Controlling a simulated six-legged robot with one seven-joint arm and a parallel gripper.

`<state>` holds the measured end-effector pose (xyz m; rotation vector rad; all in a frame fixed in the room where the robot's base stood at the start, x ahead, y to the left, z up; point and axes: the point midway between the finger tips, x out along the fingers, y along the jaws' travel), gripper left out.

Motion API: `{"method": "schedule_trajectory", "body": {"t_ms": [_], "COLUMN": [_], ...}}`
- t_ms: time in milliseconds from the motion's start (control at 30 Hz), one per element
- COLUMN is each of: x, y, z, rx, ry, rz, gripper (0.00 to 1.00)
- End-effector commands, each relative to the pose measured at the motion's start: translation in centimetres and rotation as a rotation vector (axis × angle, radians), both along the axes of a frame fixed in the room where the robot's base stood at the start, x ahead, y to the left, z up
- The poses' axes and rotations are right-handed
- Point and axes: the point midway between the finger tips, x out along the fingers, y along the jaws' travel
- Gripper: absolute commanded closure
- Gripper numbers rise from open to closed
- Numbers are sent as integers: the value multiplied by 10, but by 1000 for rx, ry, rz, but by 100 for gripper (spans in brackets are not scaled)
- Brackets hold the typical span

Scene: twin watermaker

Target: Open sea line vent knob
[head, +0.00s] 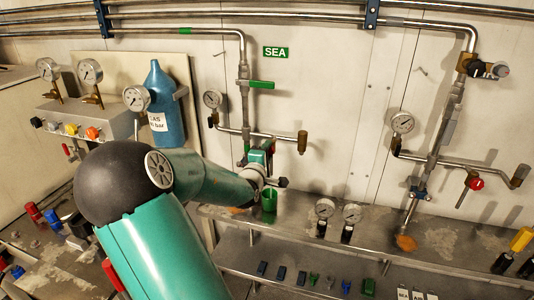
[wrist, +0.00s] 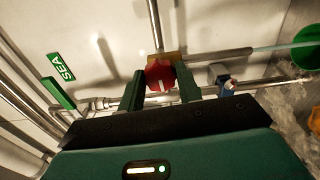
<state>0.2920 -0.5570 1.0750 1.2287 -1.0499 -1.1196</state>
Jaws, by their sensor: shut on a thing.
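The vent knob (wrist: 160,75) is red with a pale mark on its face, and sits on a brass fitting on the sea line. In the wrist view it lies between the two green fingers of my gripper (wrist: 160,88), which is shut on it. In the head view my gripper (head: 262,154) is at the lower part of the sea line, and the knob is hidden there. The green SEA sign (head: 275,52) is on the wall above; it also shows in the wrist view (wrist: 62,68). A green lever handle (head: 262,85) is on the pipe below the sign.
A green cup (head: 269,199) stands on the shelf below my gripper. A side pipe with a gauge (head: 212,99) and a brass end (head: 302,142) flanks it. A blue bottle (head: 166,110) stands left. Another pipe line with a red knob (head: 476,184) is at right.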

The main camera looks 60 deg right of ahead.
Motion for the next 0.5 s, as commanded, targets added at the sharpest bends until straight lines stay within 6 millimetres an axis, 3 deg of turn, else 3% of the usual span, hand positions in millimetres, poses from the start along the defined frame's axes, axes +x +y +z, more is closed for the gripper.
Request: {"method": "schedule_trajectory", "body": {"t_ms": [500], "x": [0], "y": [0], "z": [0], "rx": [-8], "ry": [52], "rz": [0], "gripper": [88]}}
